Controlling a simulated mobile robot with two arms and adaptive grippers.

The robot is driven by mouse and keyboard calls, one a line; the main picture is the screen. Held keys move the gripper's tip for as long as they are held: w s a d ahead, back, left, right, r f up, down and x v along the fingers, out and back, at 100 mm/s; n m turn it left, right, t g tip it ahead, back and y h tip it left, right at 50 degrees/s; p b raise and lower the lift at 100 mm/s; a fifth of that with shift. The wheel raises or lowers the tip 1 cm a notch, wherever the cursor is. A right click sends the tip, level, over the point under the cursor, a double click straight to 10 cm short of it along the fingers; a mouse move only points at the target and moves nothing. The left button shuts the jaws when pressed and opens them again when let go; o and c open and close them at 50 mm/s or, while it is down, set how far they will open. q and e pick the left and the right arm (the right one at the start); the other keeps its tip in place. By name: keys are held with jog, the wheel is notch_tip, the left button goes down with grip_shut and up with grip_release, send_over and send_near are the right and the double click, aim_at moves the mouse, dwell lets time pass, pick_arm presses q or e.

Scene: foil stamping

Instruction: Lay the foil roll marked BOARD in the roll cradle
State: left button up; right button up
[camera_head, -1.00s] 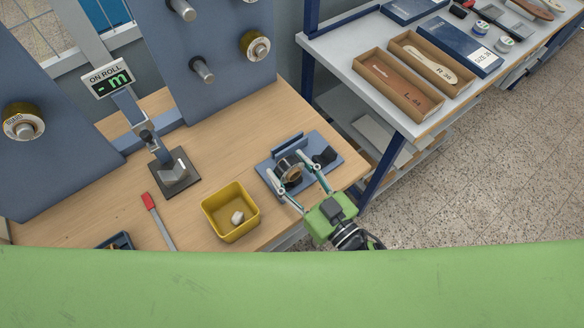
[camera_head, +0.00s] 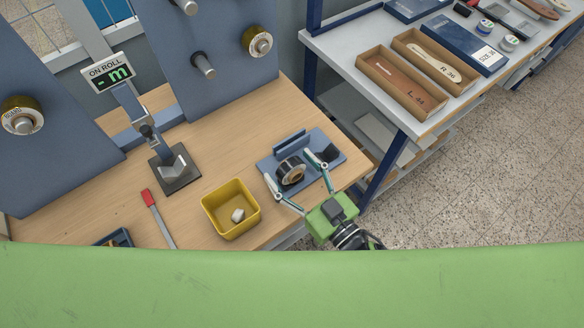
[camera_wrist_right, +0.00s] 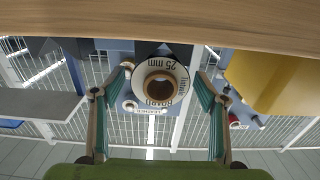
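The foil roll (camera_head: 291,171), dark with a pale label ring on its end, sits on the blue-grey roll cradle (camera_head: 333,164) at the right end of the bench. In the right wrist view the roll (camera_wrist_right: 160,60) shows end-on; its label reads 25 mm and, upside down, what looks like BOARD. My right gripper (camera_head: 288,166) is open, its fingers spread on either side of the roll with visible gaps. The right wrist view shows the same open fingers (camera_wrist_right: 160,80). The roll's underside contact is hidden. My left gripper is not in view.
A yellow bin (camera_head: 231,209) with a white piece stands left of the cradle. A display (camera_head: 110,73) reading "ON ROLL -m" rises behind a dark-based stand (camera_head: 174,169). Other rolls (camera_head: 257,42) hang on panel pegs. A shelf table (camera_head: 345,60) with boxes stands right.

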jog(key=shift+s+d, duration=0.1)
jog(key=shift+s, duration=0.05)
jog(key=v, duration=1.2)
jog(key=s+d+f+m+g+h+b, duration=0.1)
jog(key=d+f+g+h, duration=0.2)
jog(key=f, duration=0.9)
jog(key=s+d+f+m+g+h+b, duration=0.15)
jog(key=d+f, duration=0.35)
jog(key=f, duration=0.7)
jog(key=s+d+f+m+g+h, duration=0.1)
jog(key=d+f+h, duration=0.2)
jog(key=f, duration=0.8)
pick_arm(q)
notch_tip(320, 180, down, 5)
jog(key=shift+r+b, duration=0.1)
jog(key=shift+b, duration=1.1)
pick_arm(e)
jog(key=s+d+f+g+h, duration=0.1)
jog(key=s+f+g, duration=0.3)
jog(key=s+f, duration=0.5)
jog(key=s+d+f+m+g+h, duration=0.1)
jog(key=s+d+f+g, duration=0.3)
jog(key=s+f, duration=0.6)
jog(key=shift+h, duration=0.55)
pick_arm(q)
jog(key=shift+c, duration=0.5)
pick_arm(e)
jog(key=shift+s+d+f, duration=0.1)
jog(key=shift+s, duration=0.2)
jog(key=shift+c, duration=0.4)
